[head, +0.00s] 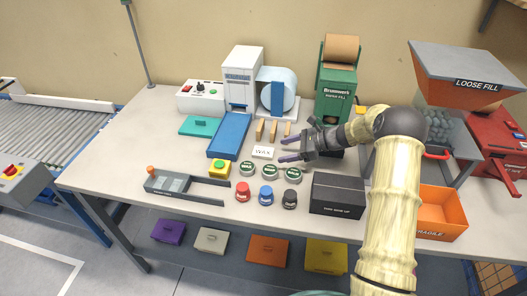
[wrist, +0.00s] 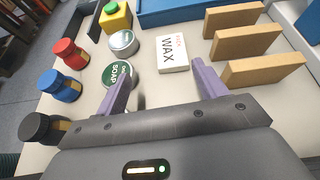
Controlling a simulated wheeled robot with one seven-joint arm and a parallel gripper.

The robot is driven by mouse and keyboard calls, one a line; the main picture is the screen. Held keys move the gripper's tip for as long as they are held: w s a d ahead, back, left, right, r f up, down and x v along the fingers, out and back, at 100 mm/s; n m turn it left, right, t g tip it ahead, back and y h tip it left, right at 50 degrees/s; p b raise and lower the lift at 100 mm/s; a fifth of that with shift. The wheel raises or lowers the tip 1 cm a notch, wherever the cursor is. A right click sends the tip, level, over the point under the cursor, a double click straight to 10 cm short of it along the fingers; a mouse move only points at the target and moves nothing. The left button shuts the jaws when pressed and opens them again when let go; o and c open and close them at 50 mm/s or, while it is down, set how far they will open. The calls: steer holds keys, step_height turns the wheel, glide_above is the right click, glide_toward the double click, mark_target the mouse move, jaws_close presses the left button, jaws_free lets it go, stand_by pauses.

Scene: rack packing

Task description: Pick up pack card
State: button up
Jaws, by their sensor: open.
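The pack card (head: 263,152) is a small white block with "WAX" on top, lying on the table in the head view. In the wrist view the pack card (wrist: 172,57) lies just beyond my fingertips, nearer the right finger, with its lettering turned sideways. My gripper (head: 287,150) is to the right of the card in the head view. In the wrist view my gripper (wrist: 163,74) has its two purple fingers spread wide with nothing between them. No finger visibly touches the card.
Wooden slats (wrist: 235,48) stand close right of the card in the wrist view. Round tins (wrist: 124,43) are close on its left. A blue tray (head: 229,135), coloured jars (head: 243,191), a dark box (head: 337,195) and an orange bin (head: 440,210) surround the area.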

mark_target(263, 153)
steer(key=shift+w+d+f+m+t+y, duration=0.2)
steer(key=shift+w+f+m+t+y, duration=0.1)
steer(key=shift+w+f, duration=0.3)
steer(key=shift+w+r, duration=0.15)
steer(key=shift+w, duration=0.1)
steer(key=shift+s+r, duration=0.1)
steer(key=shift+a, duration=0.55)
steer(key=shift+w+a+f, duration=0.2)
steer(key=shift+a+f, duration=0.25)
steer(key=shift+a, duration=0.05)
